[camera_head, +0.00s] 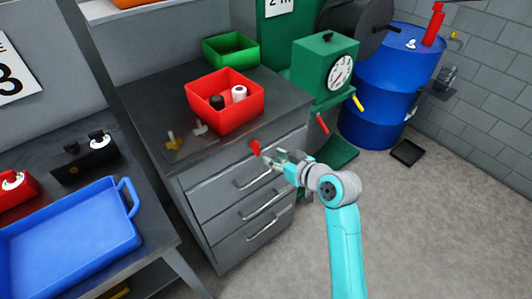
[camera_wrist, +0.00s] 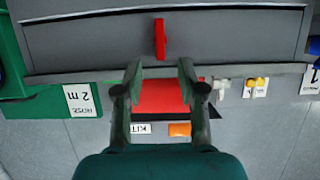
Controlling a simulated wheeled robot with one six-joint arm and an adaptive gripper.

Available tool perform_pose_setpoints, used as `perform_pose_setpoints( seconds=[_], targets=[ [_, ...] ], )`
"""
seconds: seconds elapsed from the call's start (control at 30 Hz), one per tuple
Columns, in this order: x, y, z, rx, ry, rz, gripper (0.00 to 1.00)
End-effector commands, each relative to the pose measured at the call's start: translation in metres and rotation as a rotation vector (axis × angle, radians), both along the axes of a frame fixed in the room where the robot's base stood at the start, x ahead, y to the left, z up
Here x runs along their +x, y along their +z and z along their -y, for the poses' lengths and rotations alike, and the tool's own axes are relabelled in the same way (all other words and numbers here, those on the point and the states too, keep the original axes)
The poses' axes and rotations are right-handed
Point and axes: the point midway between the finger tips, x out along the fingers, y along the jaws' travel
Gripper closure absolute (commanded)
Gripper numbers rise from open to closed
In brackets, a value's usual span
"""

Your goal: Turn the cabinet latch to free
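The red cabinet latch (camera_head: 255,148) is a small handle on the upper front of the grey drawer cabinet (camera_head: 208,200). In the wrist view, which looks upside down, the latch (camera_wrist: 160,38) is a narrow red bar standing upright in the picture on the grey cabinet front (camera_wrist: 230,38). My gripper (camera_head: 273,160) is in front of the cabinet, just right of the latch in the head view. In the wrist view my gripper (camera_wrist: 160,70) has its two fingers apart with the latch beyond the tips, roughly centred between them. Nothing is held.
A red bin (camera_head: 225,118) with a dark and a white item and a green bin (camera_head: 230,52) stand on the cabinet top. Drawer handles (camera_head: 262,180) jut from the front. A blue tray (camera_head: 70,235) is at left. Open floor (camera_head: 420,220) lies right.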

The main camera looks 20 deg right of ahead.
Motion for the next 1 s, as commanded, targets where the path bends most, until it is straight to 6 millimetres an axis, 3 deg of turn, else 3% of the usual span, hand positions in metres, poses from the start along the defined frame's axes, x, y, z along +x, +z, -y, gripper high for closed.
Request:
perform_pose_setpoints(
  seconds=[0.3,0.8,1.0],
  targets=[
    [-0.026,0.011,0.008,0.000,0.000,-0.001,0.60],
    [-0.027,0.012,0.009,0.000,0.000,0.000,0.60],
    [-0.039,-0.005,0.006,0.015,-0.029,-0.009,0.60]
  ],
)
